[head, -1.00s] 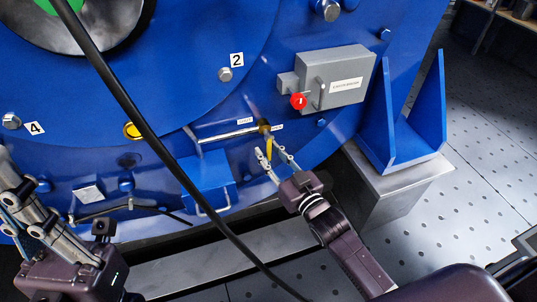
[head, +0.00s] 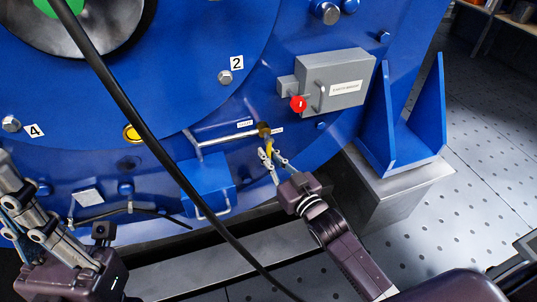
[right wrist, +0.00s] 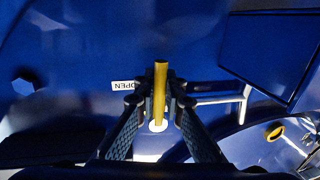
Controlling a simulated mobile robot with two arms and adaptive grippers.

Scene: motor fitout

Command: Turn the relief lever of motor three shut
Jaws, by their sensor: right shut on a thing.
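The yellow relief lever (head: 269,148) hangs down from a brass fitting (head: 264,130) at the end of a thin pipe on the blue motor. My right gripper (head: 272,157) is shut on the lever's lower part. In the right wrist view the yellow lever (right wrist: 160,80) stands between the two fingertips, with a small OPEN label (right wrist: 123,86) beside it. The fingers hide part of the lever. My left gripper (head: 25,205) is at the lower left, away from the lever; its fingertips are not clearly seen.
A grey box (head: 335,85) with a red knob (head: 298,103) sits above right of the lever. A blue box with a handle (head: 208,185) is at lower left of it. A black cable (head: 150,130) crosses the view. A blue bracket (head: 402,130) stands on the right.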

